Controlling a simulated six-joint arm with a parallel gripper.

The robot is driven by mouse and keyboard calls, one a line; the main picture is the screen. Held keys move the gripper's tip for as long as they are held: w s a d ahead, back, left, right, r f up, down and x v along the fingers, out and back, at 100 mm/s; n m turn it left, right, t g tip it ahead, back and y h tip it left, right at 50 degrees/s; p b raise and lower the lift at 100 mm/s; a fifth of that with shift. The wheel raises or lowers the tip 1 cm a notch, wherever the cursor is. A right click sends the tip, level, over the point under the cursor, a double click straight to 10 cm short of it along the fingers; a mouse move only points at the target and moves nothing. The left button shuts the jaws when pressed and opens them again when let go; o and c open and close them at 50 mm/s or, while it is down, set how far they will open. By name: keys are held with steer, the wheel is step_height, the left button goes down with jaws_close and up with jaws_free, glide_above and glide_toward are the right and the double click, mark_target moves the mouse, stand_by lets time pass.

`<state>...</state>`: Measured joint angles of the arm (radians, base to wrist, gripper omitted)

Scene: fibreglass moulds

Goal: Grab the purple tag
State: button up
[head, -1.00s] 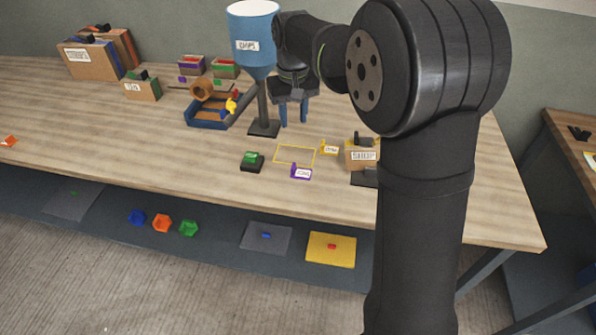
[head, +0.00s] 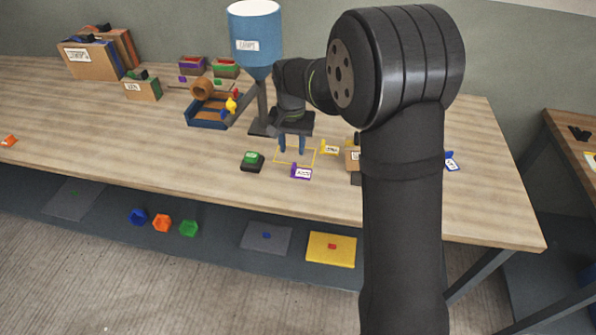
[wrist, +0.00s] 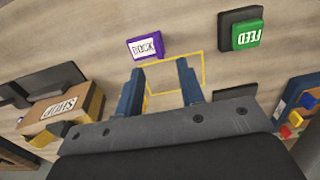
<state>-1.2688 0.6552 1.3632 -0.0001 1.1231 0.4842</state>
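The purple tag (head: 301,172) stands on the table at the near edge of a yellow outlined rectangle (head: 279,156). It has a white label with dark lettering, and in the wrist view the purple tag (wrist: 145,47) lies ahead of the fingertips, slightly left. My gripper (head: 292,150) has blue fingers and hangs over the yellow outline, behind the tag in the head view. In the wrist view my gripper (wrist: 160,68) is open, with nothing between its fingers. The tag is apart from both fingers.
A black block with a green FEED top (head: 253,160) sits left of the tag. A blue hopper (head: 255,40) stands behind. The table front is clear.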

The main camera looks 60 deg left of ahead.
mark_target(294, 166)
steer(key=shift+w+f, duration=0.2)
steer(key=shift+f, duration=3.35)
jaws_close()
